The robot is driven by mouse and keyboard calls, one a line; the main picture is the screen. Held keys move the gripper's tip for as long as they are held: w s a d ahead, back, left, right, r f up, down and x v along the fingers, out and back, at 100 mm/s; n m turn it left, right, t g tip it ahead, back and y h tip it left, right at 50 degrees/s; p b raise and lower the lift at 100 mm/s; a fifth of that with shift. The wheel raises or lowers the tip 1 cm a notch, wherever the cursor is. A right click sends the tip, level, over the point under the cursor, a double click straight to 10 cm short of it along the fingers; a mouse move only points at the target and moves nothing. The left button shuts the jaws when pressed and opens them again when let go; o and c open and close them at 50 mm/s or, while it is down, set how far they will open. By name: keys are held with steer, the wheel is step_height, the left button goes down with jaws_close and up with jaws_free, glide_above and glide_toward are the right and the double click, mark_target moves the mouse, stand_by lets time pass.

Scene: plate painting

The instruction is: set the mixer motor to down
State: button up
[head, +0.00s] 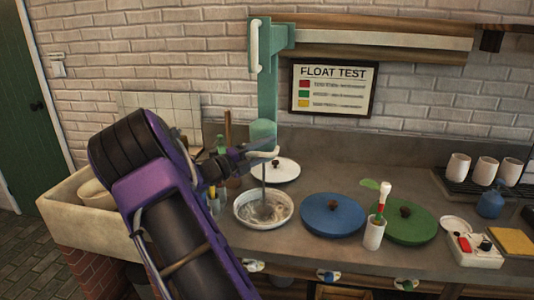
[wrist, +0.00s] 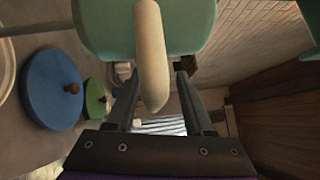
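The mixer motor (head: 262,129) is a green block low on a green wall-mounted column (head: 268,85). A thin rod runs from it down into a white bowl (head: 240,221) of pale stuff. In the wrist view the green motor housing (wrist: 95,25) fills the top, with a cream handle (wrist: 151,45) pointing toward me. My gripper (head: 268,148) is at the motor's lower part. In the wrist view its fingers (wrist: 158,76) are apart, one on each side of the handle's end, with visible gaps. The handle is mostly hidden in the head view.
A blue lid (head: 333,222), a green lid (head: 418,228) and a white lid (head: 284,165) are on the counter. A white cup with a brush (head: 374,233) stands between the blue and green lids. A sink (head: 70,225) is at left. A cream lever (head: 255,47) sits high on the column.

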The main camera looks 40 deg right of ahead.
steer(key=shift+w+a+p, duration=0.15)
steer(key=shift+a+p, duration=0.7)
steer(key=shift+a, duration=0.5)
steer(key=shift+w+a+f+p, duration=0.15)
steer(key=shift+a+p, duration=0.25)
steer(key=shift+a, duration=0.55)
steer(key=shift+a+f+p, duration=0.2)
steer(key=shift+a+p, duration=0.25)
steer(key=shift+a, duration=0.55)
steer(key=shift+w+a+f+p, duration=0.15)
steer(key=shift+a+p, duration=0.25)
steer(key=shift+a, duration=0.55)
steer(key=a+f, duration=0.1)
steer(key=a, duration=1)
steer(key=shift+w+a+f, duration=0.15)
steer(key=shift+w+f, duration=0.15)
steer(key=shift+w, duration=0.1)
